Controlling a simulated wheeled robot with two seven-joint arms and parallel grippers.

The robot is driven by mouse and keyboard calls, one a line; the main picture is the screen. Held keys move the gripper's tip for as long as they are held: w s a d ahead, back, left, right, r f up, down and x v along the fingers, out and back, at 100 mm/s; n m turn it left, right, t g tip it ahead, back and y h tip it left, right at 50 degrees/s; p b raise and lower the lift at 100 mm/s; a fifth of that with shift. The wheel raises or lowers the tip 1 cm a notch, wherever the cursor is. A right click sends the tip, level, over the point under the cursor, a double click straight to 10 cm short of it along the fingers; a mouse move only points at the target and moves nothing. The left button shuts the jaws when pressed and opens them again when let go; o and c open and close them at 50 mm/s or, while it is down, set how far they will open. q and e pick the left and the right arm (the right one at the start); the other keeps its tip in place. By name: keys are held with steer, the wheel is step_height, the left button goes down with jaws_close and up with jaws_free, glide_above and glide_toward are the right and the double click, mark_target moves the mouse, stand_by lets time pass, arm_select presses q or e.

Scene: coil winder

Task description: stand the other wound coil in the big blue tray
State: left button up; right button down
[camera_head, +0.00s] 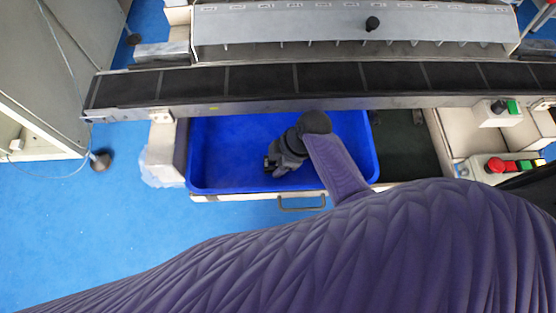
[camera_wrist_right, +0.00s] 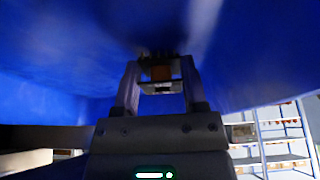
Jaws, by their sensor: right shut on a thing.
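The big blue tray (camera_head: 230,130) lies below and in front of the dark belt in the head view. My right gripper (camera_head: 272,165) reaches down inside it, left of the tray's middle. In the right wrist view, my right gripper (camera_wrist_right: 160,88) is shut on a wound coil (camera_wrist_right: 161,73), small, with a copper-brown middle and grey-black end parts. Blue tray surface (camera_wrist_right: 60,55) fills the space around the coil there. Whether the coil touches the tray floor is too dark to tell. The coil is hidden in the head view. My left gripper is not in view.
The black conveyor belt (camera_head: 260,80) runs across just behind the tray. A grey handle (camera_head: 301,203) sits at the tray's front. A control box with red and green buttons (camera_head: 510,167) stands at the right. The visible tray floor around my gripper looks clear.

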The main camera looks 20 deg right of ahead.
steer(key=shift+f, duration=0.15)
steer(key=shift+f, duration=0.35)
steer(key=shift+c, duration=0.7)
jaws_free()
steer(key=shift+r, duration=0.1)
steer(key=shift+r+p, duration=0.3)
steer(key=shift+r, duration=0.1)
steer(key=p+v, duration=0.5)
steer(key=v, duration=0.6)
steer(key=shift+d+r, duration=0.25)
steer(key=shift+r, duration=0.05)
